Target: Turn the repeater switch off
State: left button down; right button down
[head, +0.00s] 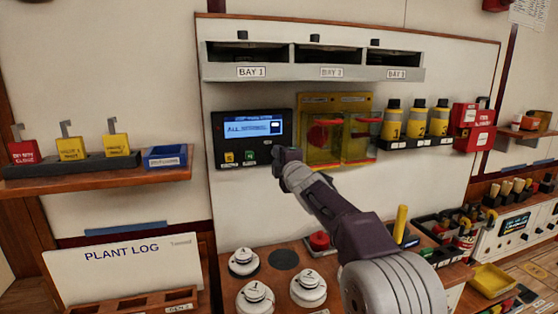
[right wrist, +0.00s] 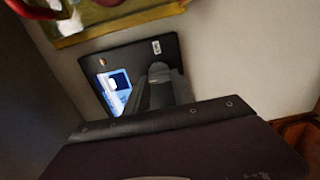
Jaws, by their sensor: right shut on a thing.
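The repeater panel (head: 252,137) is a black box on the white wall board with a lit blue screen reading roughly "ALL NORMAL". Yellow and green buttons sit below the screen. My right gripper (head: 281,158) is at the panel's lower right corner, shut. In the right wrist view, my right gripper (right wrist: 159,78) reaches against the face of the panel (right wrist: 140,52), beside the lit screen. The switch itself is hidden behind the fingers, so its position cannot be told. My left gripper is not in view.
Yellow transparent covers (head: 338,130) over red parts hang just right of the panel. Several yellow-and-black bottles (head: 414,120) stand on a rack further right. A bay shelf (head: 315,65) runs above. White round detectors (head: 252,297) sit on the wooden counter below. A left shelf holds tagged blocks (head: 72,150).

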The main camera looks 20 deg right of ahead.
jog(key=shift+f, duration=0.1)
dwell(0.4)
jog(key=c, duration=1.1)
grip_release()
jog(key=s+b, duration=0.2)
jog(key=s, duration=0.7)
jog(key=shift+d, duration=0.15)
